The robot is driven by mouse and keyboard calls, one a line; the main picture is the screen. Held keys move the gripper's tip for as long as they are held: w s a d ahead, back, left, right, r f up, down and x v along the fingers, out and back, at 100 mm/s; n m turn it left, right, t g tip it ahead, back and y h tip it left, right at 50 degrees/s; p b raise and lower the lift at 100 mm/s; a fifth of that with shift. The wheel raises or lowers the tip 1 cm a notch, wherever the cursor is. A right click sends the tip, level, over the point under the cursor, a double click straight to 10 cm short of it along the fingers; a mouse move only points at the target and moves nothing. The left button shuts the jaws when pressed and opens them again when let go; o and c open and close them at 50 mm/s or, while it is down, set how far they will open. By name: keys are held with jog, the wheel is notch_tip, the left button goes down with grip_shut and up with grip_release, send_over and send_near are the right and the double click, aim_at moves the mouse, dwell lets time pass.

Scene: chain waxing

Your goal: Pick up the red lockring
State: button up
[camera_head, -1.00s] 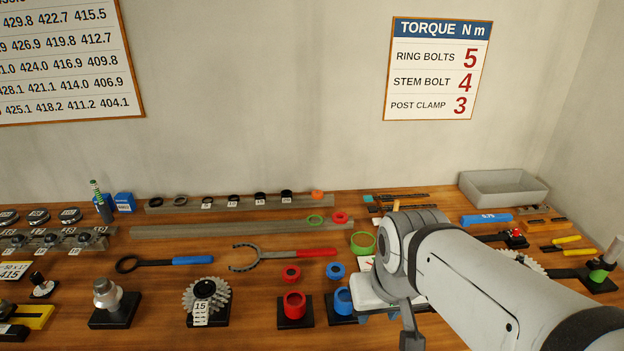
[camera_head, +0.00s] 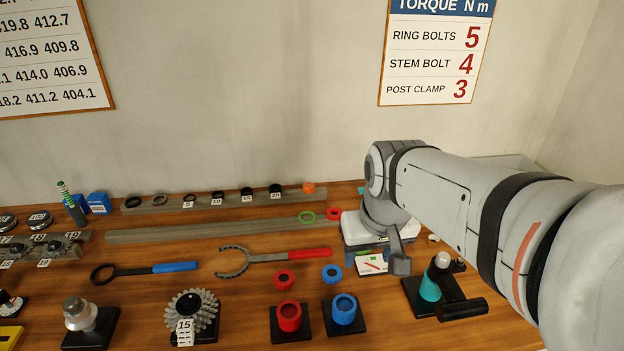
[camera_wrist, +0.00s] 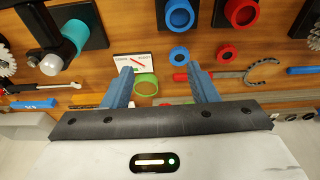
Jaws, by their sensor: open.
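Several red parts are in view. A small red ring (camera_head: 284,278) lies flat on the table left of a small blue ring, and shows in the wrist view (camera_wrist: 227,53). Another red ring (camera_head: 333,214) is at the right end of the long grey rail. A red cup (camera_head: 289,315) stands on a black block. I cannot tell which is the lockring. My gripper (camera_wrist: 160,68) is open and empty, with blue fingers, above the table's back part. In the head view my arm partly hides it.
A green ring (camera_wrist: 145,84) and a white card (camera_wrist: 133,63) lie below my gripper. A blue cup (camera_head: 344,310) stands beside the red one. A red-handled wrench (camera_head: 290,255) lies behind the rings. A black stand with a teal part (camera_head: 430,290) is to the right.

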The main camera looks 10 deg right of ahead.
jog(key=w+g+b, duration=0.1)
jog(key=w+b, duration=0.1)
jog(key=w, duration=1.3)
jog(key=n+g, duration=0.2)
send_near(334, 212)
jog(key=shift+s+d+f+b, duration=0.1)
jog(key=shift+d+f+b, duration=0.1)
jog(key=shift+b, duration=0.25)
notch_tip(334, 212, down, 7)
jog(key=shift+s+a+f+p, duration=0.1)
jog(key=shift+a+f+p, duration=0.05)
jog(key=shift+f+p, duration=0.15)
jog(key=shift+c, duration=0.2)
jog(key=shift+r, duration=0.1)
jog(key=c, duration=0.7)
